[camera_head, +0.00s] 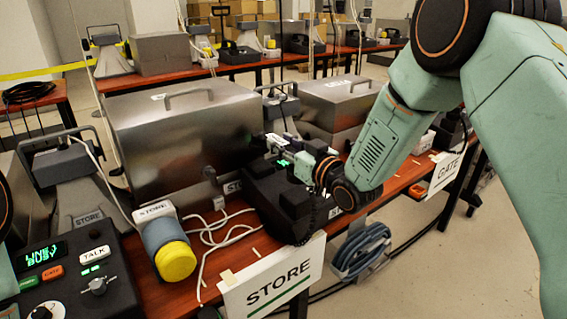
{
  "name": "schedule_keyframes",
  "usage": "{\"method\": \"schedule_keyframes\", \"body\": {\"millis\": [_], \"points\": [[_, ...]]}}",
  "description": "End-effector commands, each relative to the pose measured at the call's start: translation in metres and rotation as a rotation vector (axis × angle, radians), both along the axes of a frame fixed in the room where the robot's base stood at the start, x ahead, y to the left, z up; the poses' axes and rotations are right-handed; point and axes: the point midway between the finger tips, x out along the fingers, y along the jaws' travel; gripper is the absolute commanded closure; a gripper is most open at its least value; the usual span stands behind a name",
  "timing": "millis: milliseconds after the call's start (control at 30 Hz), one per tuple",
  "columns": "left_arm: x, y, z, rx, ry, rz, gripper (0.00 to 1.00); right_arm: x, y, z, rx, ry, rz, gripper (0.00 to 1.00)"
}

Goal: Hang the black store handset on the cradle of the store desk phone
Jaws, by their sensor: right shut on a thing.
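The black store desk phone (262,197) sits on the red table behind the STORE sign, with a small lit green display. My right gripper (270,144) reaches in from the right just above the phone's back part and is shut on a dark thing, most likely the black store handset; its outline merges with the phone and my wrist. A coiled dark cord hangs at the phone's front right. I cannot tell whether the held thing touches the cradle. My left gripper is out of view; only slivers of my left arm show at the left edge.
A large metal case (185,125) stands behind and left of the phone. A STORE sign (272,281) hangs at the front edge. A yellow-capped cylinder (172,250), loose white cables (205,240) and a TALK console (75,275) lie to the left. A GATE sign (446,171) is at right.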

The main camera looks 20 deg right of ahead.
Motion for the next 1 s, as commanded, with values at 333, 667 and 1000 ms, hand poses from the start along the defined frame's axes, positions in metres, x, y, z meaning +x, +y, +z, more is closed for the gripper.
{"method": "schedule_keyframes", "body": {"millis": [333, 667, 1000], "points": [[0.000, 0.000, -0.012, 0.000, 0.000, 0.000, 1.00, 0.000, 0.001, -0.039, -0.001, 0.000, 0.000, 1.00], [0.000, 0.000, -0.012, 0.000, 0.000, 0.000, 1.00, 0.000, 0.001, -0.040, -0.001, -0.001, 0.000, 1.00], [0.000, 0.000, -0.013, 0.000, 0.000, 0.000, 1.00, 0.000, 0.001, -0.042, 0.000, 0.001, 0.000, 0.46]]}}
